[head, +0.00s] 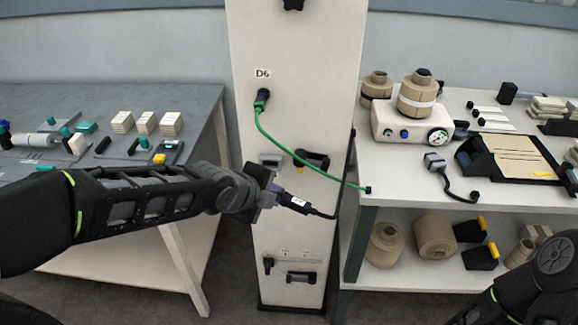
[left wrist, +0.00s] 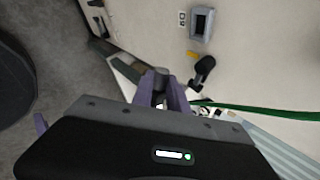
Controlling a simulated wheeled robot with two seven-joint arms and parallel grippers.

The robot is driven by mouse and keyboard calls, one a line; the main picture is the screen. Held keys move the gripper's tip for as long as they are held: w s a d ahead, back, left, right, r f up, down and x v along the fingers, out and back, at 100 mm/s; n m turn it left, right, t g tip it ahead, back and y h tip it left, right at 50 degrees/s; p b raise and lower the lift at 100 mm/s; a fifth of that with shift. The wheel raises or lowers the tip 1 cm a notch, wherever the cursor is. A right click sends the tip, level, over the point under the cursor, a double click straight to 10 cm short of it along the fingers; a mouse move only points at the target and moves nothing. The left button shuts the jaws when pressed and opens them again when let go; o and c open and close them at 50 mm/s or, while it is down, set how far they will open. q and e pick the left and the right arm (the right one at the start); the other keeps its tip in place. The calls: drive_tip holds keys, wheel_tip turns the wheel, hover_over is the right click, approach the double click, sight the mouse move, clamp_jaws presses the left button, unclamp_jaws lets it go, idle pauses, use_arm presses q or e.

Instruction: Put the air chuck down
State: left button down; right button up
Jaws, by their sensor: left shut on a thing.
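My left gripper (head: 270,197) is in front of the white column (head: 296,100) and is shut on the air chuck (head: 298,203), a dark tool with a white label and a black hose off its right end. In the left wrist view, the purple fingers of the gripper (left wrist: 161,100) close around a grey round end of the air chuck (left wrist: 161,76); the rest of it is mostly hidden. On the column, above the gripper, are a grey rectangular socket (head: 270,160) and a black holder (head: 315,160) with a yellow part. My right gripper is out of view.
A green hose (head: 300,160) runs from the D6 port to the right bench (head: 385,185). That bench carries a white device (head: 405,122) and rolls. The grey left table (head: 205,110) holds small blocks. A low rail (head: 290,262) is on the column.

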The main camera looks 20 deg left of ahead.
use_arm(q)
drive_tip(key=shift+w+n+y, duration=0.4)
drive_tip(key=shift+w+n, duration=0.1)
drive_tip(key=shift+w, duration=0.15)
drive_tip(key=shift+w+a+r+n+y, duration=0.1)
drive_tip(key=shift+w+r+n+y, duration=0.15)
drive_tip(key=shift+w, duration=0.2)
drive_tip(key=shift+w+r+n+y, duration=0.2)
drive_tip(key=shift+w+n, duration=0.15)
drive_tip(key=shift+w, duration=0.15)
drive_tip(key=shift+w+a+r+n+y, duration=0.1)
drive_tip(key=shift+w+r+n+y, duration=0.15)
drive_tip(key=shift+w, duration=0.2)
